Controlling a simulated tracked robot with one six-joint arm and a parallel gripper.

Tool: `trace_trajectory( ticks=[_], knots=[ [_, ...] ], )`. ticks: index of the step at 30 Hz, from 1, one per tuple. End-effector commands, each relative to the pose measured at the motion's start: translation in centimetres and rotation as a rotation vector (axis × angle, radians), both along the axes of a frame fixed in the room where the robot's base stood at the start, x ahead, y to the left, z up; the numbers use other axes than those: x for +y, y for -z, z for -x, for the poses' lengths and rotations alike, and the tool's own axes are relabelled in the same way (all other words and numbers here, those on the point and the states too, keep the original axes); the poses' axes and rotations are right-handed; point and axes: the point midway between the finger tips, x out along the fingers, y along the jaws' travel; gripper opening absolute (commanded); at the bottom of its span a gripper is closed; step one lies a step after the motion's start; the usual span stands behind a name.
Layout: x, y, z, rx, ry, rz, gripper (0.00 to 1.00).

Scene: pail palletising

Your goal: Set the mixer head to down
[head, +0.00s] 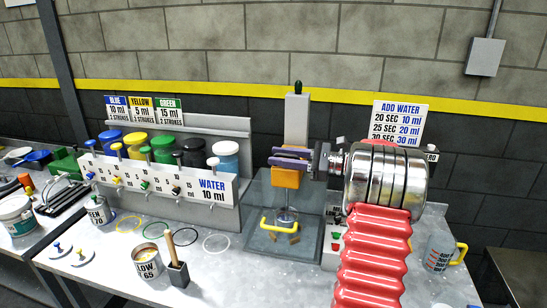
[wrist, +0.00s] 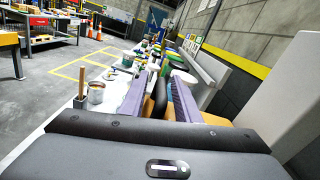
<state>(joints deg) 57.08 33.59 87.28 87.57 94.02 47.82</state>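The mixer stands at the middle of the bench in the head view. It has a grey post (head: 297,122) with a dark tip and an orange mixer head (head: 287,179), raised above the base. A yellow curved handle (head: 265,226) and a stirring shaft are below it. My gripper (head: 287,158) has two purple fingers, level, at the upper part of the orange head, reaching in from the right. In the wrist view the orange head (wrist: 155,100) shows between the two spread fingers (wrist: 158,82). I cannot tell whether they press on it.
A dispenser rack (head: 160,182) with several coloured-lid pails stands left of the mixer. A can marked LOW (head: 147,265) and a wooden stick in a dark holder (head: 178,274) are in front. A measuring jug (head: 440,252) is at right. Clear bench lies between.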

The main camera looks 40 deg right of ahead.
Motion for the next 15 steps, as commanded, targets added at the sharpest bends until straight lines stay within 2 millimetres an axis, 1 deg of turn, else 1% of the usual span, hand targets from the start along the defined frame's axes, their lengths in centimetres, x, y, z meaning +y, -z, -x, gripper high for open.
trace_trajectory(
  ticks=[1, 15],
  knots=[
    [-0.7, 0.0, 0.7, 0.000, 0.003, 0.000, 0.29],
    [-5.6, 0.1, 7.2, 0.001, 0.004, -0.001, 0.29]
  ],
)
